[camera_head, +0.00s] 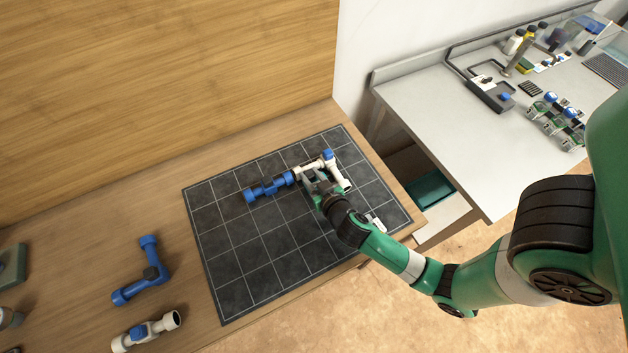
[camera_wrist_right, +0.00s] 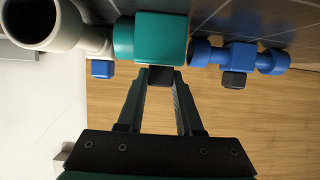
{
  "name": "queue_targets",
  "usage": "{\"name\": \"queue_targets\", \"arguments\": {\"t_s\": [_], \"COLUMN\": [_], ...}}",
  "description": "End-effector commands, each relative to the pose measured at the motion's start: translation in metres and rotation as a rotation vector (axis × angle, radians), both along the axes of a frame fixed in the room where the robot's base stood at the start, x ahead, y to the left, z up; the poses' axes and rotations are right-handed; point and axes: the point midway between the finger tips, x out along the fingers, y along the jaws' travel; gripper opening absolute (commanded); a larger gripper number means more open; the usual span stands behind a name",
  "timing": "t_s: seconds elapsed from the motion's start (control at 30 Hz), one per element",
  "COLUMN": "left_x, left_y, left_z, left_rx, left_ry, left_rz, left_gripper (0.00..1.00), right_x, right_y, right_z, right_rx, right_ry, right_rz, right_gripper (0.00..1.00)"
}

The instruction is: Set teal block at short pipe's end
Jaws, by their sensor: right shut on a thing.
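My right gripper (camera_head: 312,184) is over the dark gridded mat. In the right wrist view its fingers (camera_wrist_right: 161,88) are closed on the black stub of the teal block (camera_wrist_right: 162,38). The block lies between the white pipe piece (camera_wrist_right: 90,38) on the left and the blue pipe piece (camera_wrist_right: 240,58) on the right. It looks in line with both; I cannot tell whether it touches either. In the head view the white piece (camera_head: 341,177) bends at a blue-capped corner, and the blue piece (camera_head: 265,189) lies left of the gripper. The gripper mostly hides the block there. My left gripper is out of view.
The mat (camera_head: 240,255) is bare across its front and left. Left of it, a blue angled pipe (camera_head: 150,272) and a white pipe with a blue cap (camera_head: 146,331) lie on the wooden table. A white bench (camera_head: 430,110) with small parts stands at the right.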

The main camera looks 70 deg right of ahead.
Motion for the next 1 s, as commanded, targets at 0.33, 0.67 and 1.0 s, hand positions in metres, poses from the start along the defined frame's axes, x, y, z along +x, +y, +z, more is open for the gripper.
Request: {"name": "queue_targets", "arguments": {"t_s": [0.33, 0.67, 1.0], "left_x": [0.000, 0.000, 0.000], "left_y": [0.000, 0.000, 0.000], "left_z": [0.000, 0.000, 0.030], "left_rx": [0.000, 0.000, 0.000], "left_ry": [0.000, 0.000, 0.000], "left_rz": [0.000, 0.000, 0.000], "left_gripper": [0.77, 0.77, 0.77], "right_x": [0.000, 0.001, 0.001], "right_y": [0.000, 0.000, 0.000], "right_z": [0.000, 0.002, 0.036], "right_rx": [-0.001, -0.002, -0.002], "right_ry": [-0.001, -0.003, -0.005], "right_rz": [0.000, 0.001, 0.001], "right_gripper": [0.00, 0.00, 0.00]}}
